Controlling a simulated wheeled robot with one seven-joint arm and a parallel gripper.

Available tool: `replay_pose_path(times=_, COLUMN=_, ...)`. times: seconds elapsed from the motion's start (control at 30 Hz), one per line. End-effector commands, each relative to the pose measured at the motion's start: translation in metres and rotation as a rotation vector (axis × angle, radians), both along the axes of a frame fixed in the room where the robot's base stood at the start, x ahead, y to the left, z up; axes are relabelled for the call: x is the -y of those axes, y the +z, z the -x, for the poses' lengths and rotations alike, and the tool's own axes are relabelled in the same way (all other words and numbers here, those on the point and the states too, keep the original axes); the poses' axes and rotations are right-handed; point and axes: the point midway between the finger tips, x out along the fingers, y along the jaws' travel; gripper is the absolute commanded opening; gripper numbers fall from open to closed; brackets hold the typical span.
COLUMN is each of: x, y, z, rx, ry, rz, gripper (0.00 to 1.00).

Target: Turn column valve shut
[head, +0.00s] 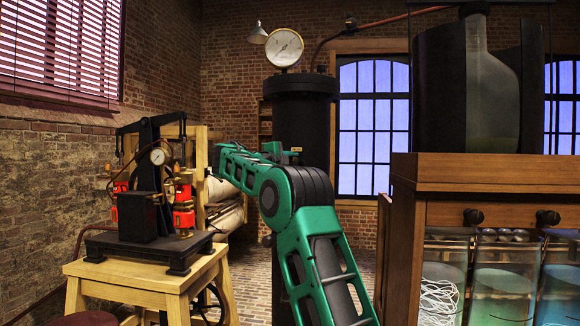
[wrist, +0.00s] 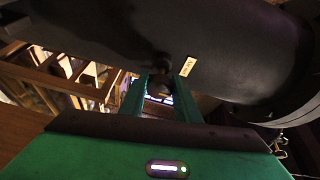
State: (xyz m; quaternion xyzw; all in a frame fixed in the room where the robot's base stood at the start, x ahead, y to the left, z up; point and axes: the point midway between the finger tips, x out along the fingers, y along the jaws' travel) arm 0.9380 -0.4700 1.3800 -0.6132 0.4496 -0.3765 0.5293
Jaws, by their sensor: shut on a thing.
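The column (head: 302,118) is a tall black cylinder with a flanged top, standing behind my arm in the head view. It fills the upper wrist view as a dark curved body (wrist: 110,45) with a small yellow label (wrist: 187,66).
A round gauge (head: 284,47) and a copper pipe (head: 378,22) sit on top of the column. A wooden cabinet (head: 490,172) with glass jars (head: 502,285) stands close at right. A wooden stand (head: 145,275) with a black and red apparatus is at left.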

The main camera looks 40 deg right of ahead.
Motion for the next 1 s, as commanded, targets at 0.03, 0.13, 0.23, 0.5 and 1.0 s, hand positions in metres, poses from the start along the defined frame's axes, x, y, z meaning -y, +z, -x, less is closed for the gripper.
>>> replay_pose_path(times=0.03, x=-0.001, y=-0.004, z=-0.002, rx=-0.005, ry=0.002, rz=-0.004, gripper=0.07)
replay_pose_path(times=0.13, x=-0.001, y=-0.004, z=-0.002, rx=-0.005, ry=0.002, rz=-0.004, gripper=0.32)
replay_pose_path(times=0.23, x=-0.001, y=-0.003, z=-0.002, rx=-0.005, ry=0.002, rz=-0.004, gripper=0.47)
replay_pose_path(times=0.5, x=-0.001, y=-0.002, z=-0.001, rx=-0.004, ry=0.001, rz=-0.001, gripper=0.47)
replay_pose_path(times=1.0, x=-0.072, y=-0.001, z=0.020, rx=-0.005, ry=0.004, rz=-0.001, gripper=0.47)
